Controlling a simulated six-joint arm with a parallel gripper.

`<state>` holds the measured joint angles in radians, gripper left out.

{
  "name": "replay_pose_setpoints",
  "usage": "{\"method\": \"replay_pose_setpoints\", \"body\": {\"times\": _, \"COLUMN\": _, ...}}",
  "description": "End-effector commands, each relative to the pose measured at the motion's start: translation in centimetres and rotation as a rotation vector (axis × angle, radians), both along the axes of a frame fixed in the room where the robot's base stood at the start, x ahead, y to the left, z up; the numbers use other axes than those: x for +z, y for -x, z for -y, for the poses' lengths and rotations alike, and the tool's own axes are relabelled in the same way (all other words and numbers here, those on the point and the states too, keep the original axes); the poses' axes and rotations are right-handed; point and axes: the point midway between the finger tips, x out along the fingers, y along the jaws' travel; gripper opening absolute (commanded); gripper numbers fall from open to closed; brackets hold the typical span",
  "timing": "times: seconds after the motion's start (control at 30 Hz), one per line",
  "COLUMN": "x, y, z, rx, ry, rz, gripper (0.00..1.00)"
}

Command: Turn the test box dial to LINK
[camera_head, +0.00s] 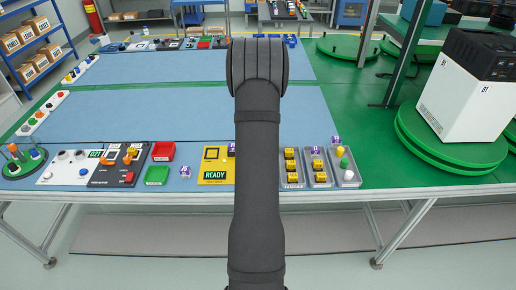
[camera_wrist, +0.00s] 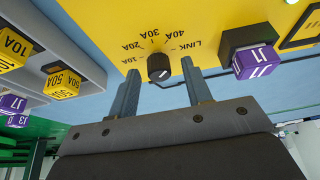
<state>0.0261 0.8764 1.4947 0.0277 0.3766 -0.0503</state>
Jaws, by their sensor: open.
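The yellow test box (camera_head: 212,165) with a READY display sits near the table's front edge in the head view, its right part hidden behind my arm. Its yellow face (camera_wrist: 95,20) fills the top of the wrist view, with upside-down marks 10A, 20A, 30A, 40A and LINK (camera_wrist: 180,36). The small black dial (camera_wrist: 158,67) has a white line on it; which mark it points to is hard to tell. My gripper (camera_wrist: 160,70) is open, its two grey fingers on either side of the dial with a gap each side. The head view hides my gripper behind my arm.
A purple J1 plug (camera_wrist: 254,61) sits in a dark socket close to my finger. Grey trays with yellow fuses (camera_wrist: 62,83) stand on the other side. Blue mats (camera_head: 150,115) behind are clear.

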Motion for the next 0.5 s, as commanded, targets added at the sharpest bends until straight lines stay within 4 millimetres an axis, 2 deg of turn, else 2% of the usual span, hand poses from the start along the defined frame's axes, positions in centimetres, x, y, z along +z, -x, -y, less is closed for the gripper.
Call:
{"method": "replay_pose_setpoints", "body": {"times": 0.1, "x": 0.03, "y": 0.0, "z": 0.0, "rx": 0.0, "ry": 0.0, "rz": 0.0, "gripper": 0.43}}
{"method": "replay_pose_setpoints", "body": {"times": 0.3, "x": 0.04, "y": 0.01, "z": 0.0, "rx": 0.0, "ry": 0.0, "rz": 0.0, "gripper": 0.04}}
{"method": "replay_pose_setpoints", "body": {"times": 0.33, "x": 0.04, "y": 0.01, "z": 0.0, "rx": 0.0, "ry": 0.0, "rz": 0.0, "gripper": 0.0}}
{"method": "replay_pose_setpoints", "body": {"times": 0.5, "x": 0.05, "y": 0.01, "z": -0.02, "rx": -0.003, "ry": 0.0, "rz": 0.0, "gripper": 0.0}}
